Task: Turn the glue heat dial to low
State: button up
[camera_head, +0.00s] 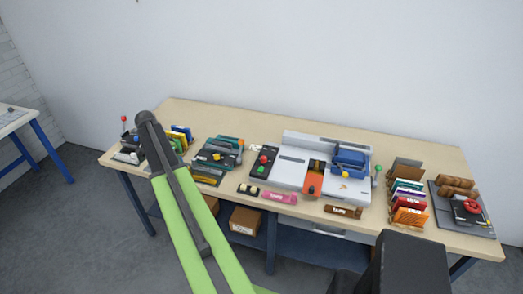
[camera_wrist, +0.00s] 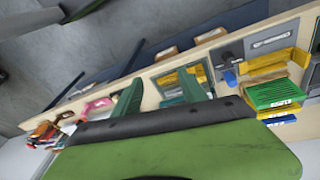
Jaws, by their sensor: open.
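No dial has a readable glue heat label or setting. A white machine (camera_head: 290,172) stands mid-bench in the head view, with a blue clamp-like part (camera_head: 350,162) and a small orange mark or pointer on its front right. A red round knob (camera_head: 472,206) sits on a dark unit at far right. I cannot tell which is the glue heat dial. My gripper (camera_wrist: 162,88) is open and empty in the wrist view, its two green fingers apart above the bench; its tips are not identifiable in the head view.
The wooden bench (camera_head: 410,146) is crowded. A black box (camera_head: 263,160) has red and green buttons. Upright coloured pieces (camera_head: 408,205) stand at right. A pink piece (camera_head: 279,197) lies at the front edge. Cardboard boxes (camera_head: 245,220) sit below. The back strip of bench is mostly clear.

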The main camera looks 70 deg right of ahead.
jog(key=s+d+r+m+g+p, duration=0.15)
jog(key=s+d+m, duration=0.35)
jog(key=d, duration=0.5)
jog(key=s+d+r+m, duration=0.2)
jog(key=s+d, duration=0.4)
jog(key=d, duration=0.4)
jog(key=m, duration=0.5)
send_near(264, 158)
jog(key=shift+g, duration=0.35)
jog(key=b+x, duration=0.2)
jog(key=b, duration=0.3)
jog(key=b+x, duration=0.3)
jog(key=b, duration=0.2)
jog(key=w+b+x, duration=0.1)
jog(key=b+x, duration=0.2)
jog(key=b, duration=0.2)
jog(key=shift+d+f, duration=0.2)
jog(key=shift+s+d+f, duration=0.1)
jog(key=shift+s+f, duration=0.05)
jog(key=shift+f, duration=0.1)
jog(key=shift+r, duration=0.1)
grip_shut()
